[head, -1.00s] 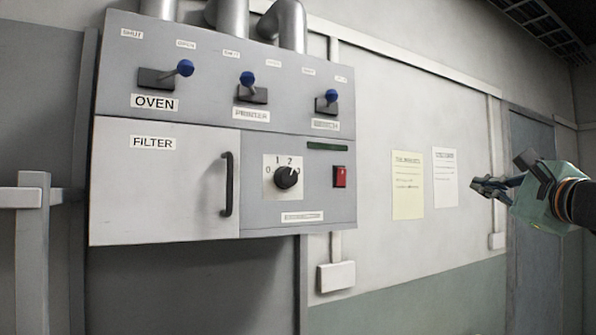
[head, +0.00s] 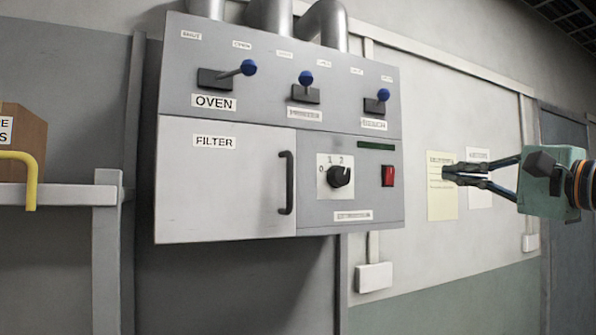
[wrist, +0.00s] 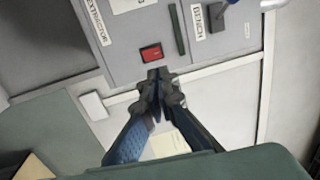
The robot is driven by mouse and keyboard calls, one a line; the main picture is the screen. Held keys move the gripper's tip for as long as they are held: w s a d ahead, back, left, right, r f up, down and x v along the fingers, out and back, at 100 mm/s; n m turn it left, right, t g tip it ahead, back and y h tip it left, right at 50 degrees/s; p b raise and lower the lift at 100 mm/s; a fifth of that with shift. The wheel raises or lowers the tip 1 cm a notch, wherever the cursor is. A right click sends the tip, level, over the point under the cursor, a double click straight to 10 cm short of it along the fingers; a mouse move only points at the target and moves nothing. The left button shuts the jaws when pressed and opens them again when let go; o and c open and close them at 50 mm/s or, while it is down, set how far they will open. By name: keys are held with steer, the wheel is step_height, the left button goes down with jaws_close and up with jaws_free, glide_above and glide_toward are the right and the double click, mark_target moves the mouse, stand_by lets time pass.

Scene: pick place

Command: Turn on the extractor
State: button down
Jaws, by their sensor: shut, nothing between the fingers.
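The extractor panel (head: 230,75) is a grey wall-mounted box. A red rocker switch (head: 388,176) sits at its lower right, under a dark green strip (head: 376,146). A black rotary knob (head: 339,176) on a numbered plate is left of the switch. My gripper (head: 447,174) is to the right of the panel, apart from it, with its fingers pointing left. In the wrist view my gripper (wrist: 158,73) has its fingertips together, and the red switch (wrist: 151,53) shows just beyond them. The fingers hold nothing.
Three blue-knobbed levers, labelled oven (head: 249,67), printer (head: 306,78) and bench (head: 383,95), stick out above. The filter door (head: 220,190) has a black handle (head: 287,183). Paper notes (head: 440,200) hang behind my gripper. A shelf with a brown box (head: 25,140) stands at left.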

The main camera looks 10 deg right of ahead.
steer(key=shift+w, duration=0.1)
steer(key=p, duration=0.4)
glide_toward(385, 164)
steer(key=x, duration=0.5)
steer(key=shift+w+f, duration=0.25)
steer(key=shift+f, duration=0.05)
steer(key=shift+r, duration=0.1)
steer(key=shift+w+r+p, duration=0.1)
steer(key=shift+r+p, duration=0.1)
steer(key=shift+p, duration=0.2)
steer(key=shift+w+a+r+g+p, duration=0.2)
steer(key=shift+g+p, duration=0.3)
steer(key=shift+p, duration=0.4)
steer(key=shift+w+f, duration=0.1)
steer(key=shift+f, duration=0.2)
